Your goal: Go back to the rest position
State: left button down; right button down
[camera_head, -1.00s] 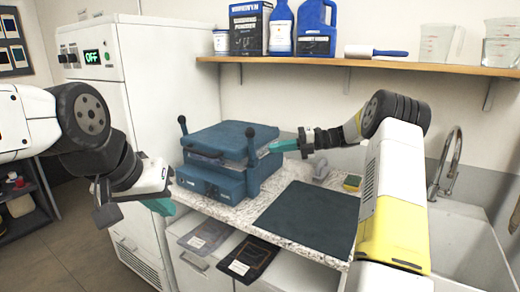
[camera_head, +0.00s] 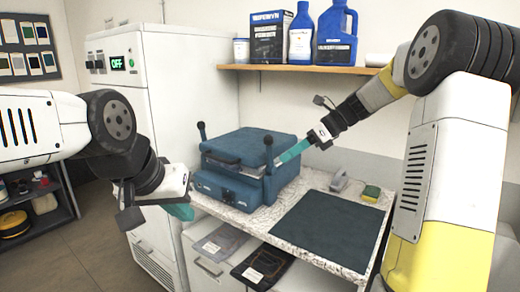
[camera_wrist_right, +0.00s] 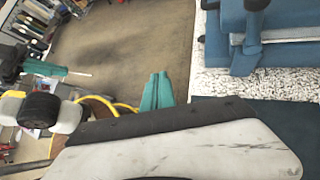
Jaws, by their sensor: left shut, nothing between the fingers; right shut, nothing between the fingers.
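My left gripper (camera_head: 180,210) is shut and empty, in front of the white cabinet at the left of the head view. My right gripper (camera_head: 290,153) is shut and empty. In the head view its teal fingertips appear just right of the blue press (camera_head: 236,160), above the counter; I cannot tell how far apart they are. In the right wrist view its fingers (camera_wrist_right: 157,92) are together with nothing between them, and part of the blue press (camera_wrist_right: 265,40) shows at upper right.
The speckled counter (camera_head: 258,219) carries a dark mat (camera_head: 325,228), a grey iron-like item (camera_head: 338,180) and a sponge (camera_head: 371,193). A white cabinet (camera_head: 185,100) stands behind at left. A wooden shelf (camera_head: 290,69) holds bottles and boxes. Open floor (camera_head: 95,240) lies at left.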

jog(key=s+d+n+t+h, duration=0.2)
jog(key=s+n+h, duration=0.2)
jog(key=s+n, duration=0.7)
jog(key=s+d+f+n+t+h, duration=0.1)
jog(key=s+d+n+t+h, duration=0.2)
jog(key=s+n, duration=0.9)
jog(key=shift+s+h, duration=0.5)
jog(key=shift+s, duration=0.75)
jog(key=shift+f, duration=0.1)
